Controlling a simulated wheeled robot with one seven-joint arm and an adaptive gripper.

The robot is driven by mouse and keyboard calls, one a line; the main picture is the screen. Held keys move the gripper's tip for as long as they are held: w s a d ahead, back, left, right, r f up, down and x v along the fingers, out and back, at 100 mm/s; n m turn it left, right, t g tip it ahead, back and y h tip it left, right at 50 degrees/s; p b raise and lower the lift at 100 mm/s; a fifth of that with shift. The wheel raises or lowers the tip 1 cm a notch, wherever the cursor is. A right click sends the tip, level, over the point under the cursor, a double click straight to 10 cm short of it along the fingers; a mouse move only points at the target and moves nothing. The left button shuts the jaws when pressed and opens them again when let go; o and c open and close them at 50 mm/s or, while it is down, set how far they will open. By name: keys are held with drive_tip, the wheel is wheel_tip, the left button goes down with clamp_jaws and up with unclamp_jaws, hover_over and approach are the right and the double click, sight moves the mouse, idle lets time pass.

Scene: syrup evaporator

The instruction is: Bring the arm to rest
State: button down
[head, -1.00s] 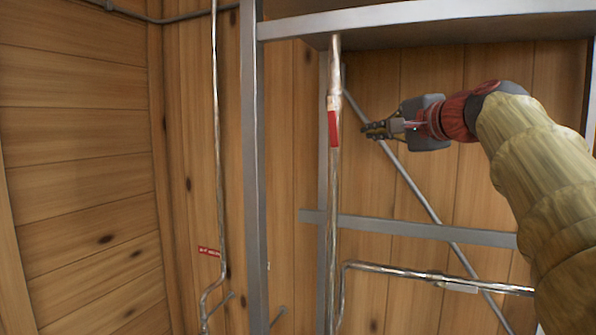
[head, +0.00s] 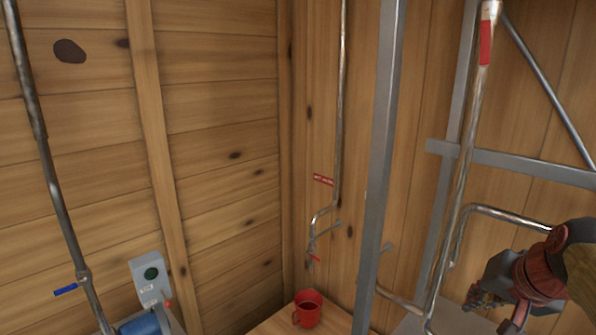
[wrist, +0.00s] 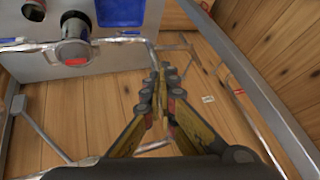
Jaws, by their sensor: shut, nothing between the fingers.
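My gripper (head: 472,302) shows at the lower right edge of the head view, on my red and dark wrist. Its fingers point left, in front of the metal frame and pipes. In the wrist view my gripper (wrist: 160,76) has its fingertips together, with nothing between them. Most of my arm is outside the head view.
A metal post (head: 380,150) and a vertical pipe (head: 462,150) stand left of my gripper. A red mug (head: 308,309) sits on a wooden surface. A grey switch box (head: 149,276) is at lower left. A grey panel (wrist: 28,66) fills the wrist view's upper left.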

drive_tip(key=s+a+f+n+b, duration=0.2)
drive_tip(key=s+a+f+b, duration=0.1)
drive_tip(key=f, duration=0.4)
drive_tip(key=s+a+f+n+g+b, duration=0.1)
drive_tip(key=s+a+f+n+b, duration=0.2)
drive_tip(key=s+a+f, duration=0.2)
drive_tip(key=s+a+f+n+y+b, duration=0.1)
drive_tip(key=s+a+f+n+b, duration=0.1)
drive_tip(key=a+f, duration=0.6)
wheel_tip(320, 180, down, 2)
drive_tip(key=shift+s+f+n+g+b, duration=0.1)
drive_tip(key=shift+s+n+g+b, duration=0.35)
drive_tip(key=shift+s, duration=0.65)
